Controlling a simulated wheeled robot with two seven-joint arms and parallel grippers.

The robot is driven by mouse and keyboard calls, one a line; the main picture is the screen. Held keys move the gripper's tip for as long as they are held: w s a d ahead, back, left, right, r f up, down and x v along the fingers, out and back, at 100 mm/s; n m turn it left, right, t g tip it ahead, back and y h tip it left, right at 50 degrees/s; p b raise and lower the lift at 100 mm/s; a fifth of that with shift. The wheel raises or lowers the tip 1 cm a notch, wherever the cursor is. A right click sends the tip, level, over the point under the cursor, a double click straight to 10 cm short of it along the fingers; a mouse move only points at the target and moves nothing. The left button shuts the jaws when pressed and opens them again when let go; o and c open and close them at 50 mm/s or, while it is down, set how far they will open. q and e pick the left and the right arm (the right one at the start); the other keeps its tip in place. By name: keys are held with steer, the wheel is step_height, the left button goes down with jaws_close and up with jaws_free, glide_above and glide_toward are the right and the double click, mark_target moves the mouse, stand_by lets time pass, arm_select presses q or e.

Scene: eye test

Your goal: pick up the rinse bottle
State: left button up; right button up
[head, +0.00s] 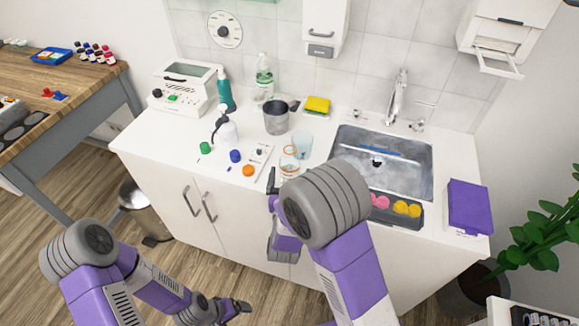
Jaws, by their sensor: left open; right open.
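The white squeeze bottle with a dark bent spout (228,134), which looks like the rinse bottle, stands upright on the left part of the white counter. A teal bottle (225,93) and a clear bottle with a green label (264,80) stand behind it. My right gripper (271,190) is open and empty at the counter's front edge, to the right of and nearer than the white bottle. My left gripper (238,308) is open and low in front of the cabinet, well away from the bottles. Neither gripper touches anything.
Green, blue and orange caps (235,156) lie in front of the bottle. A dark metal cup (276,117), a clear glass (302,143) and a glass jar (289,160) stand to its right. A white device (185,90) is behind left; the sink (420,150) is right.

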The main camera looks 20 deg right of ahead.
mark_target(289, 174)
steer(key=shift+x, duration=1.9)
steer(key=shift+a, duration=0.15)
steer(key=c, duration=1.1)
